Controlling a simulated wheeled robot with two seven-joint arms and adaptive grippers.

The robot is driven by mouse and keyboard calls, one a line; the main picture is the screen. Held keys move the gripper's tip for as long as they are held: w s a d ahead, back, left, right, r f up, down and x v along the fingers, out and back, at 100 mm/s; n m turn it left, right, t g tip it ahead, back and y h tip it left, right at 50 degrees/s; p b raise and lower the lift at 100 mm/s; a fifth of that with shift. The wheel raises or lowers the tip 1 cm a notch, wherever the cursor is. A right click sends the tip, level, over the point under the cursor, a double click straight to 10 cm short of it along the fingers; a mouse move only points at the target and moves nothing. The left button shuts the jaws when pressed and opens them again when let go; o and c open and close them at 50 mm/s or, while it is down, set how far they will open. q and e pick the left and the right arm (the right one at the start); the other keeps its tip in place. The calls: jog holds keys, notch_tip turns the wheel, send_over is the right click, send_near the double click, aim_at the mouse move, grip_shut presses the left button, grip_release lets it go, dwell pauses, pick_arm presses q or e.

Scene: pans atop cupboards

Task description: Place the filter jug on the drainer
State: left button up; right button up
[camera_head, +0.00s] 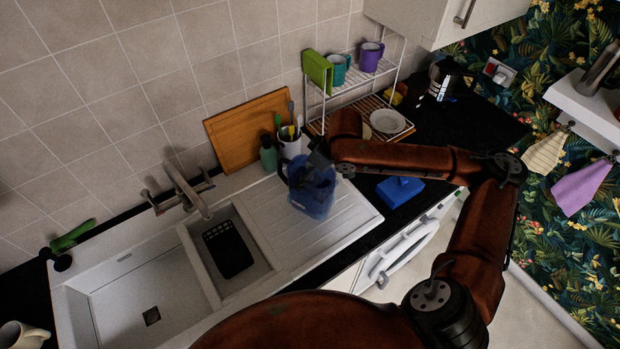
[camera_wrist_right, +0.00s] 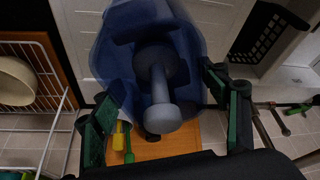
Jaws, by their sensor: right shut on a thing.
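The filter jug (camera_head: 312,192) is a translucent blue jug with a darker blue top. It appears upright over the ribbed white drainer (camera_head: 345,220) of the sink; I cannot tell whether its base touches. In the right wrist view the jug (camera_wrist_right: 110,55) fills the upper middle, with a grey knob-like part in front. My right gripper (camera_head: 318,160) reaches in from the right and is shut on the jug at its upper part. Its fingers show on both sides of the jug in the wrist view (camera_wrist_right: 168,100), and the exact contact is hidden. My left gripper is not in view.
A utensil pot (camera_head: 290,146), a green bottle (camera_head: 268,155) and a wooden board (camera_head: 245,130) stand behind the drainer. A wire rack (camera_head: 345,84) with cups is behind right. A blue box (camera_head: 400,190) lies to the right. The tap (camera_head: 188,190) is left.

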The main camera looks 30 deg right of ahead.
jog(key=shift+f, duration=1.2)
jog(key=o, duration=2.1)
jog(key=shift+f, duration=0.15)
jog(key=v, duration=1.2)
jog(key=shift+p, duration=0.4)
